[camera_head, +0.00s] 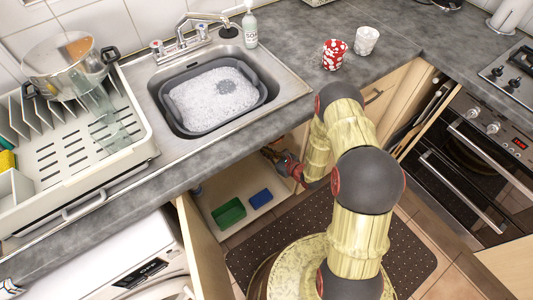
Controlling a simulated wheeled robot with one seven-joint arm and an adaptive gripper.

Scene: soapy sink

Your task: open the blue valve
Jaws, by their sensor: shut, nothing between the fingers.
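I cannot make out a blue valve in this view. It may be hidden under the counter or behind my arm. My gripper (270,154) is inside the open cabinet below the sink, just under the counter's front edge. It appears small and partly shaded, with its fingers shut and nothing seen between them. Whether it touches anything there I cannot tell. The tap (190,38) stands behind the sink, and one handle has a red mark.
The cabinet floor holds a green tray (229,212) and a blue sponge-like block (261,198). The open cabinet door (200,245) stands at the left. A grey basin (170,110) of suds sits in the sink. A red-and-white cup (334,55) stands on the counter.

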